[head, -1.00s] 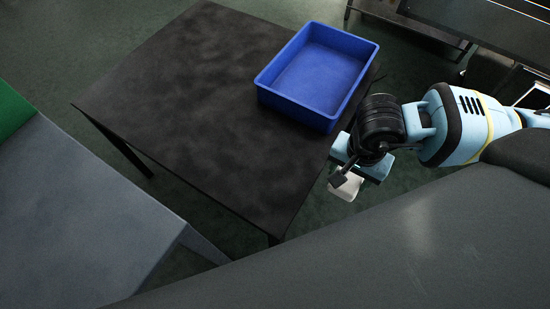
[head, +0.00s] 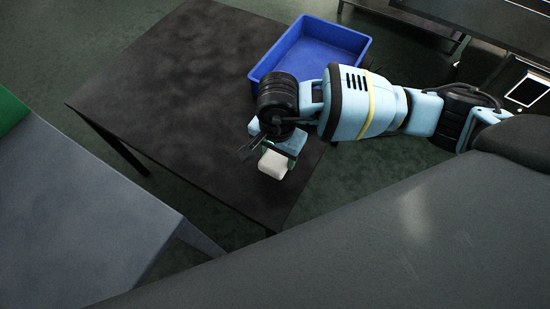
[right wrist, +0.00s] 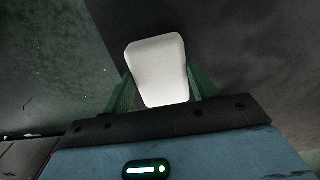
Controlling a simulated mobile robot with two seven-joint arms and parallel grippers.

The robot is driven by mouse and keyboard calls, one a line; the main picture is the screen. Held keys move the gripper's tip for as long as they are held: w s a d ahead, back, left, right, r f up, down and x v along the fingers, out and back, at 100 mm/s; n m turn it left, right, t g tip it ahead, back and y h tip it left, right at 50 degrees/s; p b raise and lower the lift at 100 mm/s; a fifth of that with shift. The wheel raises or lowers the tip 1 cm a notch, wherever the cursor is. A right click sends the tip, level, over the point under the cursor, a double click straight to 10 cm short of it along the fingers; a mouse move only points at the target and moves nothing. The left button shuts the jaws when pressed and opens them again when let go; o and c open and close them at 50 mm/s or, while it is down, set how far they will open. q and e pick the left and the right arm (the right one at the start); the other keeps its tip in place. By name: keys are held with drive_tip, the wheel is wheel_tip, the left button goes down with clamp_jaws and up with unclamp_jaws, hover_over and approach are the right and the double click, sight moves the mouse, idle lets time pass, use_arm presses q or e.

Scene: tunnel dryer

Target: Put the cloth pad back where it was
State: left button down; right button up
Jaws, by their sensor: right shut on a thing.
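The white cloth pad (head: 273,164) is in my right gripper (head: 266,152), over the near right part of the black table (head: 180,90) in the head view. In the right wrist view the pad (right wrist: 158,68) sits between the two green fingers of my right gripper (right wrist: 160,90), which are shut on it. I cannot tell how high the pad is above the table. My left gripper is not in view.
A blue bin (head: 345,37) stands at the table's far right corner, partly hidden by my right arm; the part of its inside that shows is empty. The left and middle of the tabletop are clear. A grey surface (head: 80,215) stands at the left.

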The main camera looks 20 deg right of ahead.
sight(275, 157)
drive_tip(key=shift+w+a, duration=0.15)
drive_tip(key=shift+a, duration=0.05)
drive_tip(key=shift+f, duration=1.8)
drive_tip(key=o, duration=0.9)
wheel_tip(275, 157, up, 11)
drive_tip(key=shift+p, duration=0.35)
drive_tip(key=shift+r, duration=0.55)
